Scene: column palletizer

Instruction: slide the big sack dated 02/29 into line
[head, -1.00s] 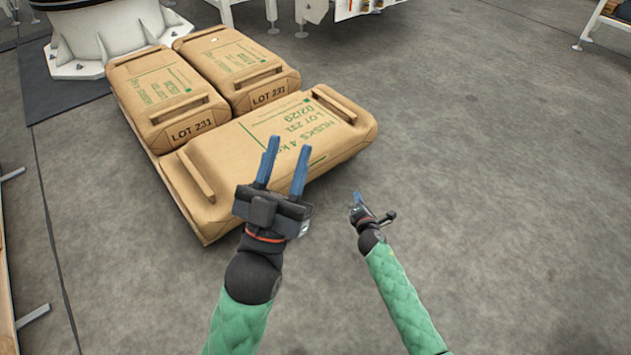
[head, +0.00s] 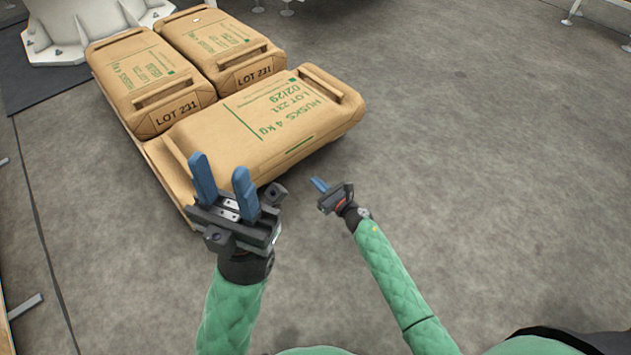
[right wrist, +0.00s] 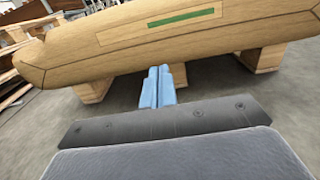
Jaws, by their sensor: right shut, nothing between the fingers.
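My left gripper (head: 225,185) is open and empty, in front of the sack's left end. My right gripper (head: 318,184) is shut and empty, low in front of the sack's near side. Its blue fingers (right wrist: 157,86) point at the sack's underside.
Two smaller brown sacks, a left one (head: 150,82) and a right one (head: 220,48), lie side by side behind the big sack. A white machine base (head: 62,40) stands at the back left. The grey floor (head: 480,170) to the right is clear.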

